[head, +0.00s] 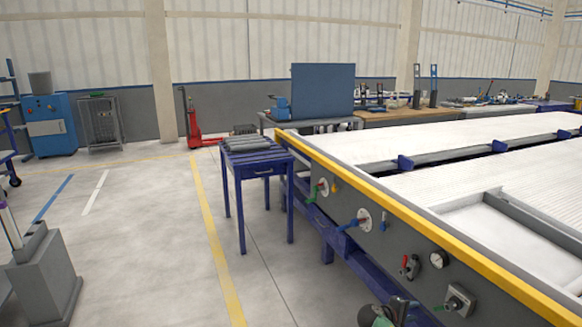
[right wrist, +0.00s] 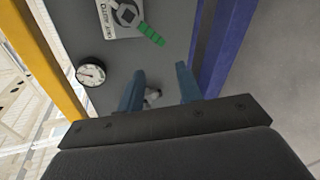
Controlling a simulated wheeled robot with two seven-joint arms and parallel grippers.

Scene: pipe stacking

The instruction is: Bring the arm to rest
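My right gripper shows in the right wrist view (right wrist: 160,86), with two blue-grey fingers standing apart. It is open, and nothing is clearly held between them. A small pale part shows beyond the gap; I cannot tell its distance. The fingers point toward the grey side panel (right wrist: 175,25) of the large bench. In the head view, a dark shape at the bottom edge (head: 398,311) appears to be part of my right gripper, mostly cut off. My left gripper is not in view.
The large bench with a yellow edge (head: 430,228) fills the right side. Its panel carries a gauge (head: 439,259), a silver switch box (head: 457,300) and valves. A blue table (head: 258,160) stands beside it. A grey pedestal (head: 42,282) is at left. The floor between is clear.

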